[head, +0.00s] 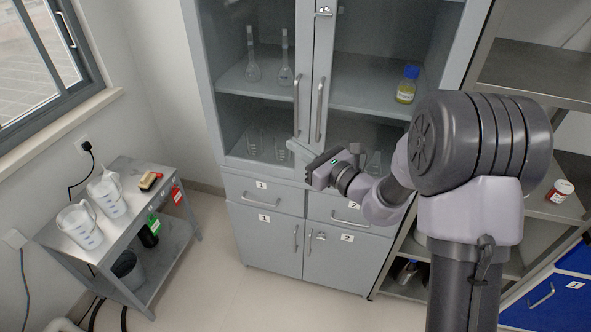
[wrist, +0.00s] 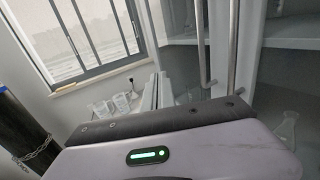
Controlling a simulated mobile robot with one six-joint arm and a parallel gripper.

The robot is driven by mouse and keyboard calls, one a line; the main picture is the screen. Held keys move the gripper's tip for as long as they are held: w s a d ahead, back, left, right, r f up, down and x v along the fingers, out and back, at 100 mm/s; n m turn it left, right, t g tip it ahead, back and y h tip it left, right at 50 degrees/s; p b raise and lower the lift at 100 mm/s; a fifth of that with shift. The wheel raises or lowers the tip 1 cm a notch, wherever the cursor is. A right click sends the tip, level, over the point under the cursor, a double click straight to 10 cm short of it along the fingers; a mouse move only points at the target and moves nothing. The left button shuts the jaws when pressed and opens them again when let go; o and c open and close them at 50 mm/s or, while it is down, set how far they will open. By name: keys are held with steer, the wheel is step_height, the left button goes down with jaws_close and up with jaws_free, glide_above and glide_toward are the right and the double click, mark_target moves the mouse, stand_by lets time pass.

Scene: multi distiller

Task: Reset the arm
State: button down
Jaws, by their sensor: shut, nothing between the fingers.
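My arm rises at the right of the head view and bends left toward the grey glass-fronted cabinet (head: 309,60). My gripper (head: 292,146) is shut and empty. It points left and slightly up, in front of the cabinet's lower glass doors, just above the drawers. Whether it touches the door cannot be told. In the wrist view the gripper's body with a green light fills the bottom, and the cabinet's door handles (wrist: 203,45) are close behind it.
A small metal side table (head: 128,232) with measuring jugs (head: 80,226) stands at the left under the window. A bottle with a blue cap (head: 407,85) stands inside the cabinet. Floor is clear between table and cabinet.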

steer(key=s+a+r+n+g+b, duration=0.15)
steer(key=s+n+g, duration=0.4)
steer(key=s, duration=0.55)
steer(key=s+a+r+n+g, duration=0.35)
steer(key=s+n, duration=0.35)
steer(key=s, duration=0.4)
steer(key=s+d+f+n+h, duration=0.4)
steer(key=s+d+n+h, duration=0.2)
steer(key=s+d, duration=0.3)
steer(key=d+r+n+t+h+b, duration=0.1)
steer(key=d+h, duration=0.4)
steer(key=d, duration=0.5)
steer(key=shift+s+n+t, duration=0.4)
steer(key=shift+n+t, duration=0.4)
steer(key=shift+n, duration=0.45)
